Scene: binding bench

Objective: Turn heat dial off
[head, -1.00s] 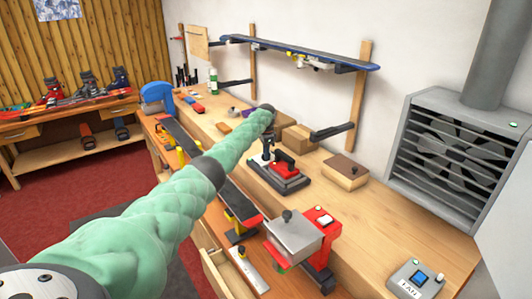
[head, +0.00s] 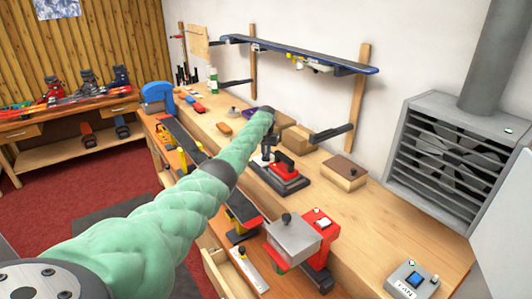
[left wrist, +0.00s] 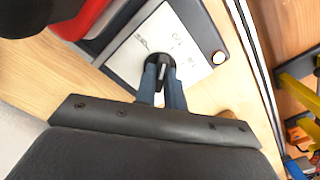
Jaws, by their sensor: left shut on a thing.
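The red iron (head: 285,164) sits on a dark and grey base (head: 291,186) on the bench; its red edge also shows in the left wrist view (left wrist: 88,14). A black dial (left wrist: 160,61) is on a pale marked panel (left wrist: 188,35) of this unit, with a small round light near the panel's edge. My left gripper (left wrist: 162,78) is over the panel, its two fingers shut on the dial. In the head view my left gripper (head: 265,160) reaches down beside the iron, small and partly hidden. The dial's pointer and the panel's lettering are too unclear to read. My right gripper is out of view.
A brown-topped wooden block (head: 345,171) lies right of the iron. A grey box with a red part (head: 292,238) stands at the bench's front. A fan switch box (head: 411,279) is at near right, below a vent fan (head: 446,160). Bare bench lies between them.

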